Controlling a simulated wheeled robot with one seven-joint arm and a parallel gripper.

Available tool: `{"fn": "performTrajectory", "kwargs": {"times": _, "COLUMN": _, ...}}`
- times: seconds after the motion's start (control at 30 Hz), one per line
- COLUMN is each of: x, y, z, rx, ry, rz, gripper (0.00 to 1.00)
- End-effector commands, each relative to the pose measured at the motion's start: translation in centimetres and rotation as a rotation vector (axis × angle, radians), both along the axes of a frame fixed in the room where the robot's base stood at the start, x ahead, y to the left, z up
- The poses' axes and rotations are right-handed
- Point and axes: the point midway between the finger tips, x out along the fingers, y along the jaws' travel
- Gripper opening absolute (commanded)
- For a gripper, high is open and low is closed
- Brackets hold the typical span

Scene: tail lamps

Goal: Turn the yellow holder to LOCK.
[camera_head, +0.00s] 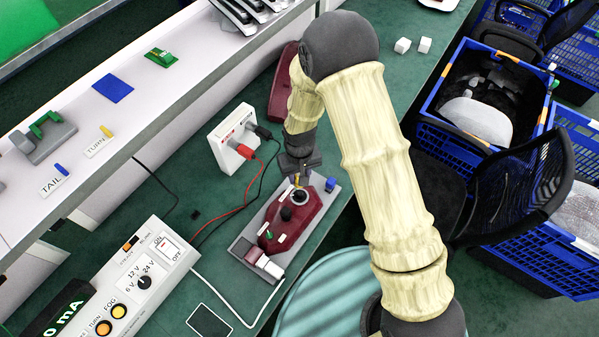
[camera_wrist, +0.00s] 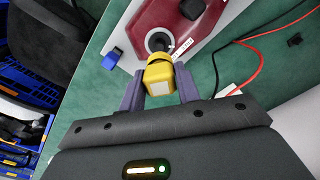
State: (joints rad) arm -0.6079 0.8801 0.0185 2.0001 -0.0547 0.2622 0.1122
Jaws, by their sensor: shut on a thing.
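The yellow holder (camera_wrist: 159,76) sits at the socket in the red lamp body, in the wrist view. My gripper (camera_wrist: 160,88) has its two grey fingers on either side of the holder and is shut on it. In the head view my gripper (camera_head: 299,174) points down at the far end of the red lamp (camera_head: 312,205), and the holder is mostly hidden there. A small white label (camera_wrist: 183,48) lies beside the holder on the lamp; its lettering is too small to read. The lamp rests on a light grey base plate (camera_head: 240,246).
A blue piece (camera_head: 331,184) stands on the plate beside the lamp. A white terminal box (camera_head: 232,137) with red and black leads is to the left. A control panel (camera_head: 143,283) lies at the lower left. The green table is clear right of the plate.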

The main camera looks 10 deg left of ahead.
Motion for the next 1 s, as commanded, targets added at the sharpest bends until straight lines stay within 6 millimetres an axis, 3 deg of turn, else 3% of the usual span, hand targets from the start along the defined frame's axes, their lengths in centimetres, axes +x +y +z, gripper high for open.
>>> {"fn": "performTrajectory", "kwargs": {"times": 0.53, "x": 0.0, "y": 0.0, "z": -5.0, "rx": 0.000, "ry": 0.000, "rz": -0.001, "gripper": 0.09}}
{"fn": "performTrajectory", "kwargs": {"times": 1.0, "x": 0.0, "y": 0.0, "z": -5.4, "rx": 0.000, "ry": 0.000, "rz": -0.001, "gripper": 0.09}}
